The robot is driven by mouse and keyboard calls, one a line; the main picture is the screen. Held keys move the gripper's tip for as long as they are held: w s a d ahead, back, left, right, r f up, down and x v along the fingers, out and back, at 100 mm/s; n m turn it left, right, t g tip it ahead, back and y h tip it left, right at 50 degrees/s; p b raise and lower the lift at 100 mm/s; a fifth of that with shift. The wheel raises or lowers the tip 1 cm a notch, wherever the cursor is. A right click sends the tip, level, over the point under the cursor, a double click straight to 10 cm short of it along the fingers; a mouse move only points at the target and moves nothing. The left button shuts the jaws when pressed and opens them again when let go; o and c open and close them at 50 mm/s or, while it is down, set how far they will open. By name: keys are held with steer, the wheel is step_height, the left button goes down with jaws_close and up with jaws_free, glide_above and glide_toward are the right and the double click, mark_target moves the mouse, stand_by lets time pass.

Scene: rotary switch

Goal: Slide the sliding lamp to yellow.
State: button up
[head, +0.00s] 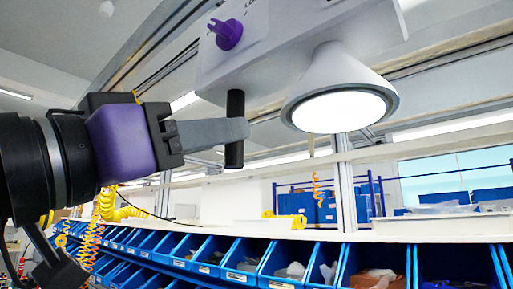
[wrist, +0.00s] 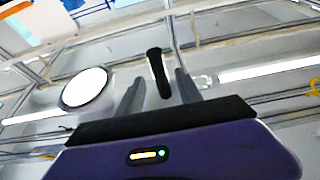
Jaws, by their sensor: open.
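The sliding lamp (head: 338,92) is a white cone with a round face glowing white, under a pale housing (head: 285,45) in the head view. A black upright handle (head: 235,105) hangs from the housing, left of the cone. My gripper (head: 240,130) reaches in from the left, its grey fingers at the lower part of the handle. In the wrist view the handle (wrist: 158,72) stands between the two spread fingers (wrist: 159,80), with gaps on both sides. The lit lamp face (wrist: 85,88) shows to the left there. The gripper is open and holds nothing.
A purple knob (head: 227,34) sticks out of the housing above the handle. Blue bins (head: 245,258) with several contents line the shelf below. Yellow coiled hoses (head: 108,205) hang at the left. The space right below the lamp looks free.

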steer(key=p+x, duration=0.2)
steer(key=x, duration=0.5)
jaws_close()
stand_by(1.4)
